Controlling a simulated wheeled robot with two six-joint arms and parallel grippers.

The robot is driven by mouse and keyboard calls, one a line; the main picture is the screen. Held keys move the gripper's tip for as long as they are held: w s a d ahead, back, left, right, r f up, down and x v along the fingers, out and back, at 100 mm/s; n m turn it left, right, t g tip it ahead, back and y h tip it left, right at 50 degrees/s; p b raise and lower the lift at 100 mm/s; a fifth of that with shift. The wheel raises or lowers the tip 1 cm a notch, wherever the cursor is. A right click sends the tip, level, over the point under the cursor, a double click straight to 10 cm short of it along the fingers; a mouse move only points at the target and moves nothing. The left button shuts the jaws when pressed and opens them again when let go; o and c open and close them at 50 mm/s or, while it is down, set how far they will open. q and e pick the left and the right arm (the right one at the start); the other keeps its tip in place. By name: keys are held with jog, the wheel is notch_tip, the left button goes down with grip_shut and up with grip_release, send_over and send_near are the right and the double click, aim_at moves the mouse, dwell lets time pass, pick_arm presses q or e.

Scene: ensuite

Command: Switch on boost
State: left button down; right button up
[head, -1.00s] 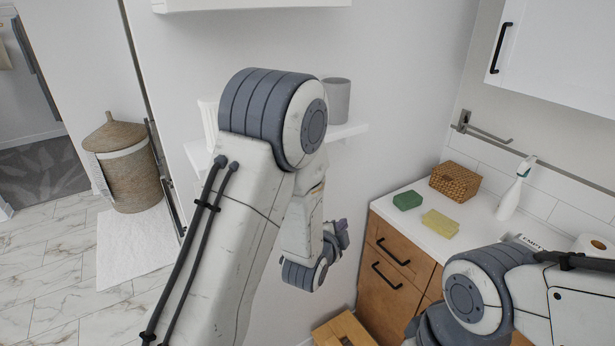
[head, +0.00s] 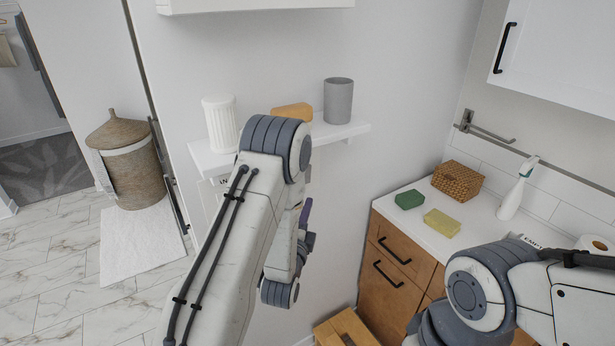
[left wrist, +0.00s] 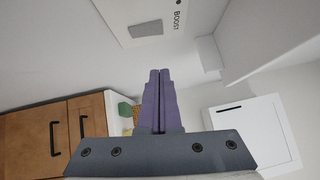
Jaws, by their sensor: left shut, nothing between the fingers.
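A white panel (left wrist: 128,12) on the wall carries the word BOOST and a grey rocker switch (left wrist: 146,30) at the top of the left wrist view. Which way the switch is set, I cannot tell. In the head view a white wall panel (head: 211,197) shows below the shelf, mostly hidden behind my left arm. My left gripper (left wrist: 160,72) has its purple fingers shut and empty; in the left wrist view the tips are below the switch in the picture, apart from it. The gripper also shows in the head view (head: 306,212). My right gripper is out of view.
A wall shelf (head: 345,130) holds a white ribbed cup (head: 220,123), an orange-tan item (head: 292,112) and a grey cup (head: 338,100) above my left arm. A counter with wooden drawers (head: 392,262) stands right. A wooden box (head: 345,328) is below. A wicker basket (head: 130,165) stands left.

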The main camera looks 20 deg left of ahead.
pick_arm(q)
jog(key=w+a+r+p, duration=0.1)
jog(key=w+a+p, duration=0.3)
jog(key=w, duration=0.7)
jog(key=shift+r+p, duration=0.2)
jog(key=shift+p, duration=1)
jog(key=shift+w+a, duration=0.1)
